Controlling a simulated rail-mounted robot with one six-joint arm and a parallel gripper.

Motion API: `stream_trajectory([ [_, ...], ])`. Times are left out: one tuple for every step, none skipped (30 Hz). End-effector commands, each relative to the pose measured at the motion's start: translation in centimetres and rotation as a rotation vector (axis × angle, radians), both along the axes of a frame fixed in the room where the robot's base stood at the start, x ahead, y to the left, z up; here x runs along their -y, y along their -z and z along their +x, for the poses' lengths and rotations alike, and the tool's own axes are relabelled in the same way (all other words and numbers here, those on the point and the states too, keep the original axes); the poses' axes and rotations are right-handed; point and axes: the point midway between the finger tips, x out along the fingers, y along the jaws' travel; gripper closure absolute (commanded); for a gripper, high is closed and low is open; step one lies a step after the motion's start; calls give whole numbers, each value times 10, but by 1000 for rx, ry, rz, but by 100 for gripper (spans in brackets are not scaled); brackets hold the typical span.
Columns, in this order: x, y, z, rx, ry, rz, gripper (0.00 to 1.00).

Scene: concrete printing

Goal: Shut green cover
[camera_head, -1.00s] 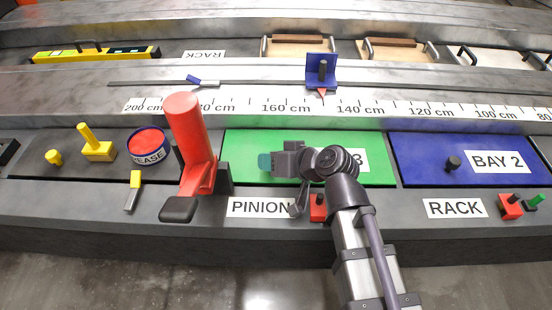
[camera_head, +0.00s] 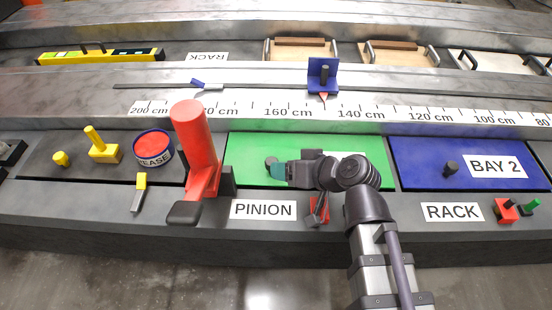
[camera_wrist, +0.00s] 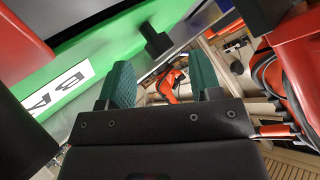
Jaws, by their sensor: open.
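The green cover (camera_head: 247,145) lies flat in the long bench, left of the blue BAY 2 cover, and my arm hides part of it and its label. A dark knob (camera_head: 271,160) stands on its left part. My gripper (camera_head: 280,174) is low over the cover, its teal fingertips just on the near side of the knob. In the wrist view my gripper (camera_wrist: 160,82) has its two fingers apart with nothing held between them. The knob (camera_wrist: 155,42) shows ahead of them on the green cover (camera_wrist: 105,38). Contact with the knob cannot be told.
A tall red post (camera_head: 193,140) on a bracket stands close left of the green cover. A red block (camera_head: 319,208) sits by the near edge, partly behind my arm. The blue cover (camera_head: 420,165) lies right. Yellow parts (camera_head: 103,148) and a round tin (camera_head: 153,150) are left.

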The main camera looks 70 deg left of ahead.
Motion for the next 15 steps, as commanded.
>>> stream_trajectory([
  [11,-17,5,-1,5,2,42],
  [16,-21,9,-1,5,3,42],
  [23,-26,13,-2,5,4,42],
  [27,-29,16,-2,6,6,42],
  [31,-32,19,-2,6,6,42],
  [35,-35,21,-2,4,6,42],
  [38,-36,23,-1,4,7,42],
  [40,-37,25,-1,4,8,42],
  [41,-38,26,-2,5,9,42],
  [42,-38,27,-2,4,9,42],
  [43,-38,27,-2,4,9,42],
  [43,-38,27,-2,4,9,42],
  [43,-37,27,-2,4,9,42],
  [42,-37,27,-2,4,9,42],
  [42,-37,27,-2,3,10,42],
])
